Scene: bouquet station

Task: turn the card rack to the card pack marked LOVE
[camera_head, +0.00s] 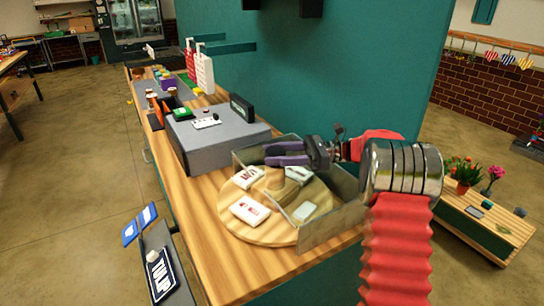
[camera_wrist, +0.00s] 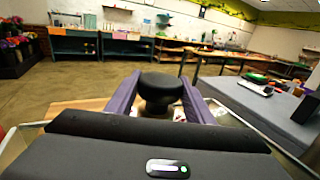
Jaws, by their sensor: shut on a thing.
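The card rack is a round wooden turntable (camera_head: 232,222) at the near end of the counter. Several white card packs lie flat on it. One pack (camera_head: 250,211) with red print lies at the front, and another pack (camera_head: 249,177) with red print lies at the back left. Two more packs, (camera_head: 299,175) and (camera_head: 305,211), show on the right, partly behind clear panels. The lettering is too small to read for sure. My gripper (camera_head: 288,154) reaches over the rack with its purple fingers. In the wrist view it is shut on a black round knob (camera_wrist: 160,88).
Clear panels (camera_head: 335,212) stand around the back and right of the rack, close to my arm. A grey box (camera_head: 215,135) stands just behind it on the counter. A TULIP sign (camera_head: 160,275) stands at the counter's left side.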

